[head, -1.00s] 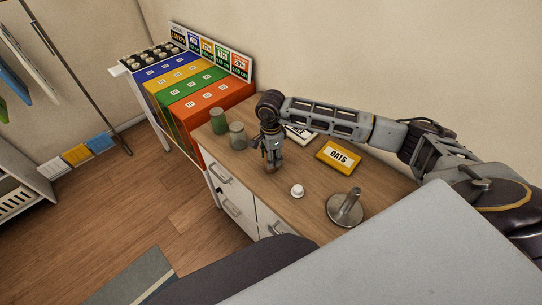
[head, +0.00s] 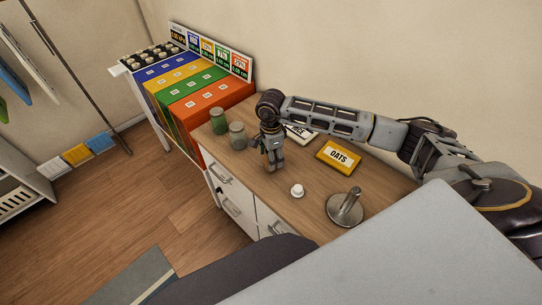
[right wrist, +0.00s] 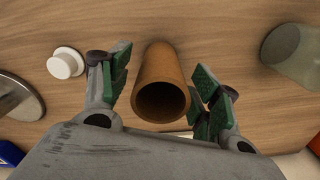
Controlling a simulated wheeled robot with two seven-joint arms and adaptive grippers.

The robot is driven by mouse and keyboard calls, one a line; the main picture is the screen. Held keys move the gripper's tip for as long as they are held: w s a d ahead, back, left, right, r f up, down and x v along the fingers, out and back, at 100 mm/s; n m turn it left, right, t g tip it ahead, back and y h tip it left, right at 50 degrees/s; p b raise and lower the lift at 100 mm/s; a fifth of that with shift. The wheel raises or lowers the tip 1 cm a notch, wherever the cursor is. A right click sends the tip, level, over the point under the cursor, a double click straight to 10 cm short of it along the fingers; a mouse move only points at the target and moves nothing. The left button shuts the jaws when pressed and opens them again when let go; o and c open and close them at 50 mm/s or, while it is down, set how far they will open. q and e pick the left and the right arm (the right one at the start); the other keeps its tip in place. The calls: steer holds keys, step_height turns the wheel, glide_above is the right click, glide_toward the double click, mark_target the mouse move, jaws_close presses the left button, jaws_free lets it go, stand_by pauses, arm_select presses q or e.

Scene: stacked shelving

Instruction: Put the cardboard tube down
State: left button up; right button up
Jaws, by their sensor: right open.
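The cardboard tube (right wrist: 161,68) is brown and hollow. In the right wrist view it stands on the wooden counter, its open end toward the camera. My right gripper (right wrist: 163,78) is open around it, one green-padded finger on each side, with a gap showing on both sides. In the head view my right gripper (head: 272,160) points down low over the counter (head: 325,215), and the tube is mostly or wholly hidden by it. My left gripper is not in view.
A white knob-like item (head: 297,190), a metal stand with a round base (head: 345,208) and a yellow OATS box (head: 339,155) lie to the right. Coloured bins (head: 205,100) stand behind left. The front counter strip is clear.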

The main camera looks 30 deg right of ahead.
step_height(320, 180, up, 12)
steer(key=b, duration=0.1)
stand_by(0.5)
steer(key=shift+d, duration=0.1)
stand_by(0.4)
